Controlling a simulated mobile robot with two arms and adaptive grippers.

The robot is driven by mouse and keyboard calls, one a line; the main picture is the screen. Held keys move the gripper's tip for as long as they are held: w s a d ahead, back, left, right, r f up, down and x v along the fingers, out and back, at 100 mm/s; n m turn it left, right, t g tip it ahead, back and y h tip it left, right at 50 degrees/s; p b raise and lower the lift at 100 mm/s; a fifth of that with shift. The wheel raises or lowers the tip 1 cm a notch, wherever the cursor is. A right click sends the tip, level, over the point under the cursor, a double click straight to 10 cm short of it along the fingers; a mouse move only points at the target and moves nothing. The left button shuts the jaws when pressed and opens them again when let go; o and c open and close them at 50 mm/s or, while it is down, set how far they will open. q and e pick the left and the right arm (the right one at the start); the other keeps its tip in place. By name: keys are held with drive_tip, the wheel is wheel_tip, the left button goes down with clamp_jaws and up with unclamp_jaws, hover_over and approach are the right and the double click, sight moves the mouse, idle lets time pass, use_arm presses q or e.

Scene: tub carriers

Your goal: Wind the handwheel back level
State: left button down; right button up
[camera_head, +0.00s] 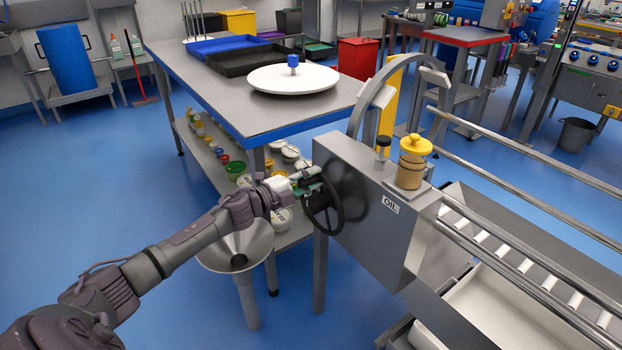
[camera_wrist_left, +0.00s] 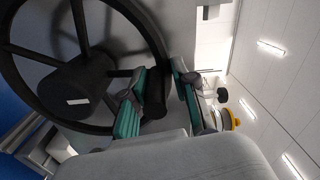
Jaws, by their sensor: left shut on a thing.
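The black handwheel (camera_head: 341,208) sits on the left face of a grey metal box (camera_head: 375,215) labelled OIL. In the left wrist view its rim, spokes and thick hub (camera_wrist_left: 70,92) fill the left side, with a small white mark on the hub. My left gripper (camera_head: 311,186) is at the wheel's upper left side. In the wrist view its teal-padded fingers (camera_wrist_left: 160,97) are shut on the wheel's dark handle (camera_wrist_left: 154,92), one on each side. The handle is partly hidden by the fingers. My right gripper is not in view.
A yellow-capped jar (camera_head: 411,162) and a black knob (camera_head: 383,143) stand on the box. A metal funnel (camera_head: 236,250) stands below my left forearm. A blue-edged table (camera_head: 225,95) is behind, and a roller conveyor (camera_head: 510,260) with rails runs right. Open blue floor lies front left.

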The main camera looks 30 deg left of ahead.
use_arm(q)
drive_tip(key=shift+s+d+f, duration=0.15)
drive_tip(key=shift+d+f, duration=0.2)
drive_tip(key=shift+f, duration=0.2)
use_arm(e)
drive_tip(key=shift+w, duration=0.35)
use_arm(q)
drive_tip(key=c, duration=1.1)
unclamp_jaws()
drive_tip(key=shift+r, duration=0.15)
drive_tip(key=shift+a+r, duration=0.1)
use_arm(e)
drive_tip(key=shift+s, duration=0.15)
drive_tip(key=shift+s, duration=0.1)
use_arm(q)
drive_tip(key=v, duration=1.1)
drive_tip(key=shift+s+a, duration=0.2)
drive_tip(key=shift+s, duration=0.15)
